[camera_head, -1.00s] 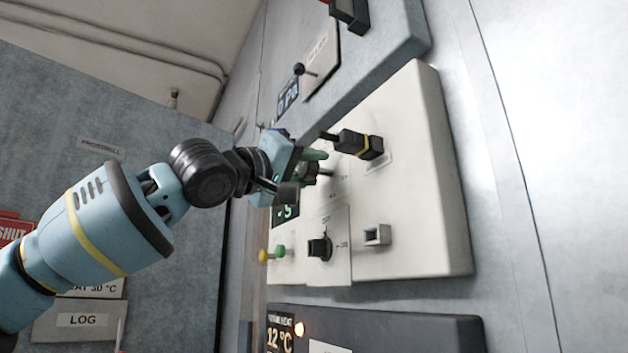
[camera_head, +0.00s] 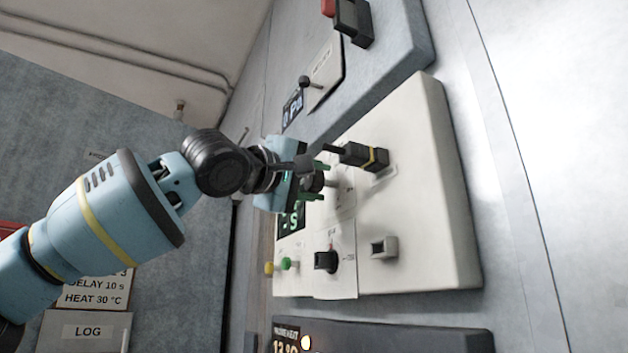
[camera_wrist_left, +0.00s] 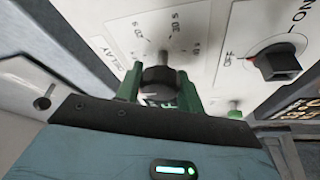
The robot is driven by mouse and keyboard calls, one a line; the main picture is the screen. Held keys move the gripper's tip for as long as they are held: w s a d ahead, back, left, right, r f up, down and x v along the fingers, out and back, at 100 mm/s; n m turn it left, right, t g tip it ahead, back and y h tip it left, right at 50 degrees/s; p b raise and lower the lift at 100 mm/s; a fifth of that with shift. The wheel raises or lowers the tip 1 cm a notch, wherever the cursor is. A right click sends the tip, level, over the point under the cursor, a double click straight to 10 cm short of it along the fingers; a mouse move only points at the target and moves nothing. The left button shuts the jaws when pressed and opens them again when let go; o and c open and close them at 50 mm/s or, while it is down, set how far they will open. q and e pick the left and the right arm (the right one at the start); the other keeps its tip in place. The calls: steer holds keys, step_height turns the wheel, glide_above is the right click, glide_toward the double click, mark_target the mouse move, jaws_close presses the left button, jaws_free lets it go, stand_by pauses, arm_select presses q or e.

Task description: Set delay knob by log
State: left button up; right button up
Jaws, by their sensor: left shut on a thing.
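The delay knob (camera_wrist_left: 160,84) is a dark round knob under a printed scale with a DELAY label in the left wrist view. My left gripper (camera_wrist_left: 160,92) is shut on it, with a green finger on each side. In the head view my left gripper (camera_head: 312,180) is at the white control panel (camera_head: 425,190), and the knob is partly hidden by it. A log sheet (camera_head: 95,292) on the left wall reads DELAY 10 s and HEAT 30 °C, above a grey box marked LOG (camera_head: 88,332). My right gripper is not in view.
Below the held knob is another black rotary knob (camera_head: 326,261), also seen in the left wrist view (camera_wrist_left: 278,63).

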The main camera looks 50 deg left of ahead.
mark_target(309, 180)
arm_select(q)
steer(key=o, duration=1)
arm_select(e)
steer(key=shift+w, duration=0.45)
arm_select(q)
steer(key=s, duration=0.2)
steer(key=s+b, duration=0.1)
steer(key=s, duration=0.1)
steer(key=s+f, duration=0.1)
steer(key=s, duration=0.1)
steer(key=shift+s+d+f, duration=0.1)
steer(key=shift+s+d, duration=0.15)
steer(key=shift+s, duration=0.6)
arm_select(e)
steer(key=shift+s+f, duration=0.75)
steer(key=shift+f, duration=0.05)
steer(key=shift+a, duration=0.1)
arm_select(q)
steer(key=shift+f, duration=0.1)
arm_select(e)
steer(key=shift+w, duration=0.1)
